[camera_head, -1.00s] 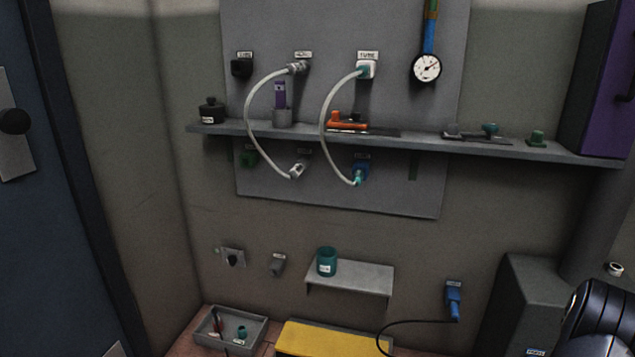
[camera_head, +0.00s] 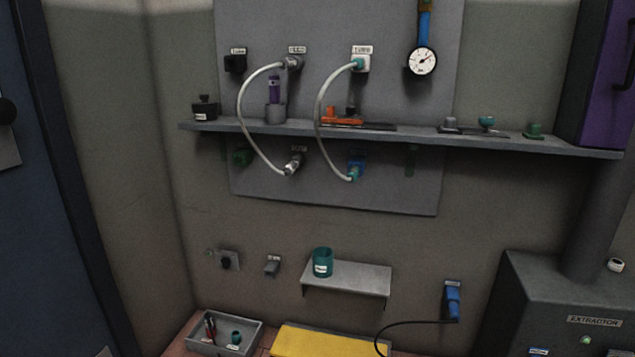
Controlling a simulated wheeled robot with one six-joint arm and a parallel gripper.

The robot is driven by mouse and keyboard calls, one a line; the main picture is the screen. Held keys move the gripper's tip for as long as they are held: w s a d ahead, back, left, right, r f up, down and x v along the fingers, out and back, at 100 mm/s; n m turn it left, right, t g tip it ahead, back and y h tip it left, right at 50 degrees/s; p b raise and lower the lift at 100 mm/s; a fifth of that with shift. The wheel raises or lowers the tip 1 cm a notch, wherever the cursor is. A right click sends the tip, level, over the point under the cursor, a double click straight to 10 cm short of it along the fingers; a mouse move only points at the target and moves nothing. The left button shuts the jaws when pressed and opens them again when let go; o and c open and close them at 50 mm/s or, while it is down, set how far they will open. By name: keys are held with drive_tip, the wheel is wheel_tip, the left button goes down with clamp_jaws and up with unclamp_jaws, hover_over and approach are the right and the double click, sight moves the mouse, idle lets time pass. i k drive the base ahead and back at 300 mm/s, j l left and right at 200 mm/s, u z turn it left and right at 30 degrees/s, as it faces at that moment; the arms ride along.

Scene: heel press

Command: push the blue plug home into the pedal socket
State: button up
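A blue plug (camera_head: 453,309) sits low on the wall at the right, below a small label. A black cable (camera_head: 412,321) runs from its lower end to the left and down behind the yellow-topped block. The blue fitting above the plug (camera_head: 452,288) appears to be the pedal socket, though its label is too small to read. The plug and fitting look in line, but I cannot tell how deep the plug sits. My gripper is not in view.
A grey extractor box (camera_head: 560,310) stands right of the plug. A small shelf (camera_head: 350,278) with a teal cup (camera_head: 322,262) is to its left. The yellow-topped block (camera_head: 330,341) and a grey tray (camera_head: 250,343) lie below. A long shelf (camera_head: 400,138) crosses above.

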sight(454, 308)
drive_tip(key=i+j+z, duration=0.4)
drive_tip(key=i, duration=0.2)
drive_tip(key=i+j+z, duration=0.35)
drive_tip(key=i+j, duration=0.2)
drive_tip(key=j, duration=0.1)
